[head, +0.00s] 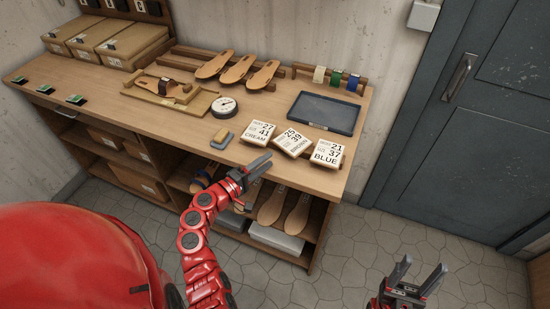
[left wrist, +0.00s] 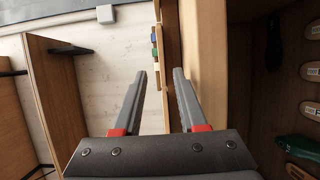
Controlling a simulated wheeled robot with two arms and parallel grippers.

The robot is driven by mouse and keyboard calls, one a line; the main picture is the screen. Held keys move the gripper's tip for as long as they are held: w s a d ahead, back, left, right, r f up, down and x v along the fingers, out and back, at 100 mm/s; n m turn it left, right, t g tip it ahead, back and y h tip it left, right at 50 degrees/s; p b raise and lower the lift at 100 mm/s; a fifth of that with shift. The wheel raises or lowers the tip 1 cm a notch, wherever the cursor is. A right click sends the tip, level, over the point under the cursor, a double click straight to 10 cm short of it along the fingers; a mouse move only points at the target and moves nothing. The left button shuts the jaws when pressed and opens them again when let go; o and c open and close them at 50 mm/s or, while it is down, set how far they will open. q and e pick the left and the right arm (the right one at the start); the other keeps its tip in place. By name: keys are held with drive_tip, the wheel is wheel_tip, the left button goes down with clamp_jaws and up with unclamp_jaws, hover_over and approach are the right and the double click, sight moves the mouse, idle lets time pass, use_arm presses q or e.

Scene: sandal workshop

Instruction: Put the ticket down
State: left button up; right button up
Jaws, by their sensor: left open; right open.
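Three white tickets lie on the workbench near its front edge. They are the CREAM ticket (head: 258,132) marked 41, the BROWN ticket (head: 292,142) marked 39 and the BLUE ticket (head: 327,153) marked 37. My left gripper (head: 261,176) is just off the bench's front edge, below the tickets in the picture, and touches none of them. In the left wrist view my left gripper (left wrist: 160,80) is open, with nothing between its fingers. My right gripper (head: 418,274) is open and empty over the floor at the lower right.
The workbench (head: 200,140) carries a dark tray (head: 325,112), a round dial (head: 224,107), a small grey-and-tan block (head: 221,138), a wooden jig (head: 170,95) and several sandal soles (head: 238,68). Soles stand on the shelf below. A dark door (head: 450,140) is at the right. The floor is clear.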

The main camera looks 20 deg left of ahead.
use_arm(q)
drive_tip(key=b+v, duration=0.1)
drive_tip(key=v, duration=0.5)
drive_tip(key=shift+b, duration=0.35)
